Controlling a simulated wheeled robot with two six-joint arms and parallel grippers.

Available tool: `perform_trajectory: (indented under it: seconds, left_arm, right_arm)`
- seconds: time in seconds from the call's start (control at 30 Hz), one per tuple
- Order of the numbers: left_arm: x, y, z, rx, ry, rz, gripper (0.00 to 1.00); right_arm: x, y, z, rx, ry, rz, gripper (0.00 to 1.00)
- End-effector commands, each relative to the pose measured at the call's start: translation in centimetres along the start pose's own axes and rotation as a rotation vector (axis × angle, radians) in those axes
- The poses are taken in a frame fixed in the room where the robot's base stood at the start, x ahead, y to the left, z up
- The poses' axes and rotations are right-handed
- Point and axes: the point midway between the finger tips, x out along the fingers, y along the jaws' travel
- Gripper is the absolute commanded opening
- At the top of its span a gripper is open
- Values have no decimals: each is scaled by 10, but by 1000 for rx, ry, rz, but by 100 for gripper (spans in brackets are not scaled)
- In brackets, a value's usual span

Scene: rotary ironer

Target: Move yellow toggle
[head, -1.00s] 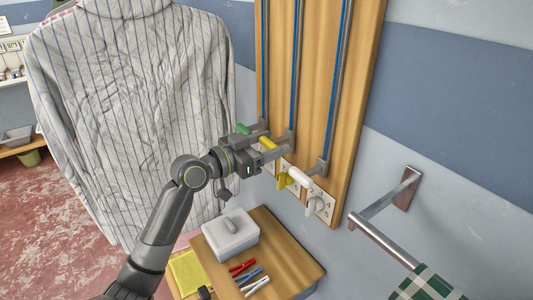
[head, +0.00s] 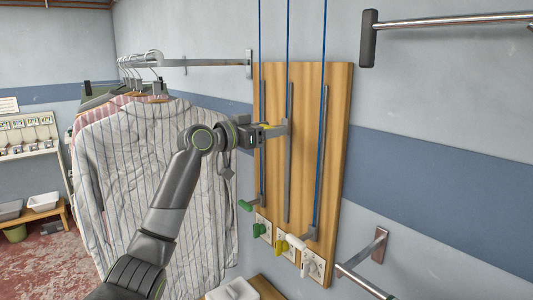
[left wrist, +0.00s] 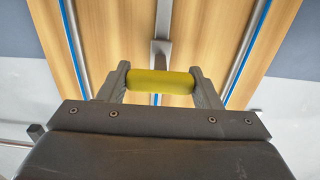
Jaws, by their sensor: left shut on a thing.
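The yellow toggle is a short cylindrical handle (left wrist: 160,82) on a grey bracket, lying crosswise between my two fingers in the left wrist view. My left gripper (head: 270,130) is shut on it, with a finger at each end. In the head view the gripper is at the middle rail (head: 289,180) of the wooden board (head: 340,110), well above the rail's lower end. My fingers and wrist hide most of the toggle there. My right gripper is not in view.
A green toggle (head: 246,205) and a white toggle (head: 303,241) are low on the neighbouring rails. Below are socket plates with green and yellow (head: 280,246) knobs. Striped shirts (head: 150,180) hang close at left. Metal bars (head: 450,24) stick out at right.

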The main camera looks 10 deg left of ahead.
Motion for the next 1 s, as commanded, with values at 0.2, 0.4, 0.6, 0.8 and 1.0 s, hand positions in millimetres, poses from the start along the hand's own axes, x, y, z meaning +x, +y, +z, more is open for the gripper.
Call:
perform_trajectory:
  seconds: [0.2, 0.4, 0.6, 0.8, 1.0]
  left_arm:
    - [0, 1, -56, 5, 8, 0, 17]
    - [0, 1, -74, 3, 5, 0, 17]
    - [0, 0, -79, 2, 5, 0, 17]
    - [-1, 0, -81, 3, 9, -1, 17]
    - [-1, 0, -81, 3, 9, -1, 72]
  right_arm:
    - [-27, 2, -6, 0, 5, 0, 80]
    - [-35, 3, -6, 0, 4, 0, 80]
    - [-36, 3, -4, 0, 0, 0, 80]
    - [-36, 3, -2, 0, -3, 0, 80]
    - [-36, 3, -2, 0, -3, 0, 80]
